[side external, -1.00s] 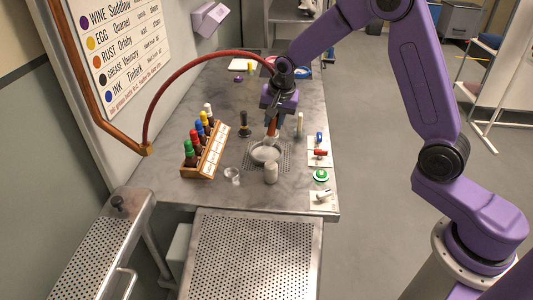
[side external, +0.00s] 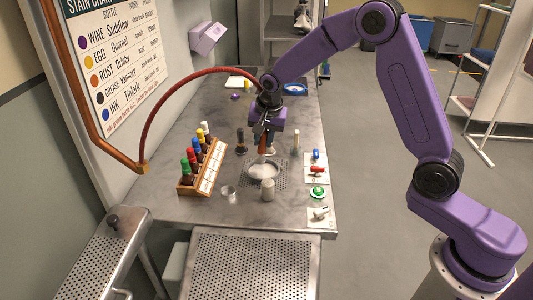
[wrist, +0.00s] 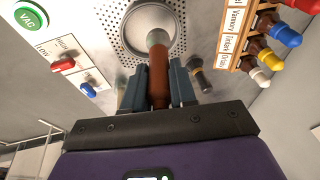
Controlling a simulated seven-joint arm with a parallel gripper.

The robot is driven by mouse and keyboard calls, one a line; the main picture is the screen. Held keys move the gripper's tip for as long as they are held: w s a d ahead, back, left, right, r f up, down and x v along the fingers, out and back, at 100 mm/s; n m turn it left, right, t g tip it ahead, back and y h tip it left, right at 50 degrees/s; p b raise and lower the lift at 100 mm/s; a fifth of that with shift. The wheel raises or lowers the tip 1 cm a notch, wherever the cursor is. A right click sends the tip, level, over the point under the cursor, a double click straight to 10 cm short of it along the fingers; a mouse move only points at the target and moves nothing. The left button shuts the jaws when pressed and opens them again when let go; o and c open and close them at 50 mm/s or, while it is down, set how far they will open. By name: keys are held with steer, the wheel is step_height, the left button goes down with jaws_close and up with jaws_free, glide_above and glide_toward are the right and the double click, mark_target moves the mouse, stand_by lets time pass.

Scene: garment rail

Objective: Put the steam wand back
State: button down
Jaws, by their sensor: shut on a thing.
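The steam wand (side external: 262,146) has a reddish-brown grip and a grey end, and a red hose (side external: 188,82) arches from it to a brass fitting at the left wall. My gripper (side external: 263,138) is shut on the wand's grip. The wand points down over the table, its end above or at a round pale dish (side external: 263,171); contact cannot be told. In the wrist view the grip (wrist: 158,78) sits between the two fingers of my gripper (wrist: 158,92), and the grey end lies over the near part of the dish (wrist: 150,12). The wand's holder cannot be made out.
A wooden rack (side external: 205,172) of colour-capped bottles stands left of the dish. A dark-based bottle (side external: 241,143) is behind. Switches (side external: 317,169) and a green button (side external: 318,192) line the right edge.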

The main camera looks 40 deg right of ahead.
steer(key=w+a+r+g, duration=0.1)
steer(key=a+r+g, duration=0.1)
steer(key=a, duration=1.1)
steer(key=shift+d+f, duration=0.2)
steer(key=shift+f, duration=1.85)
steer(key=shift+f, duration=1.3)
stand_by(0.5)
steer(key=c, duration=0.5)
jaws_free()
step_height(320, 180, up, 8)
steer(key=shift+f, duration=0.2)
stand_by(1.5)
